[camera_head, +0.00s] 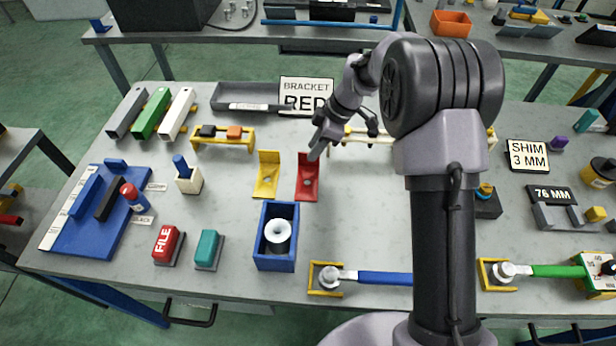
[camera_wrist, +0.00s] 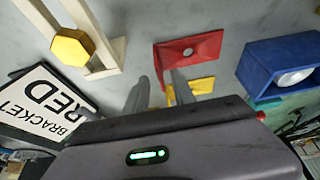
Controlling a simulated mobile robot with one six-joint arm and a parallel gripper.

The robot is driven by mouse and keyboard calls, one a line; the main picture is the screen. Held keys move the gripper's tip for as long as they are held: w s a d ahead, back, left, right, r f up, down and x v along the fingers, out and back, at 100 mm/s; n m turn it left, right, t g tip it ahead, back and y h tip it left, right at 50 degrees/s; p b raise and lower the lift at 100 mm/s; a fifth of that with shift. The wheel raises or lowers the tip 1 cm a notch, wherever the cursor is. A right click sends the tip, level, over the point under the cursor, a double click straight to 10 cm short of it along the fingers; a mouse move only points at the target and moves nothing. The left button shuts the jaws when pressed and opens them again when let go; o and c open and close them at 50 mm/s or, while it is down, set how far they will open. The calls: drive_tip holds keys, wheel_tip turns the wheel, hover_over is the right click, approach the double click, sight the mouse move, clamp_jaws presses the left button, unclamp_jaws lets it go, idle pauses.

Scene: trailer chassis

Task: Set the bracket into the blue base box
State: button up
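The red L-shaped bracket (camera_head: 307,183) stands on the table beside a yellow bracket (camera_head: 266,181). The blue base box (camera_head: 275,259) is in front of them, with a white flanged round part (camera_head: 278,233) inside. My gripper (camera_head: 318,150) is at the top of the red bracket's upright plate. In the wrist view my gripper (camera_wrist: 161,86) has its two fingers apart. The red bracket (camera_wrist: 192,48) lies ahead, its plate edge showing between the fingertips; contact cannot be told. The blue box (camera_wrist: 262,68) is at the right, and the yellow bracket (camera_wrist: 200,86) is partly hidden behind a finger.
A sign reading BRACKET RED (camera_head: 306,90) stands behind the brackets beside a grey tray (camera_head: 240,97). A yellow stand (camera_head: 224,140) is at the left. A blue-handled tool in a yellow holder (camera_head: 370,278) lies front right of the box. Bare table lies right of the red bracket.

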sight(307, 177)
drive_tip(key=b+x, duration=0.1)
drive_tip(key=x, duration=0.2)
drive_tip(key=shift+a+f, duration=0.25)
drive_tip(key=shift+r, duration=0.1)
clamp_jaws()
idle(0.9)
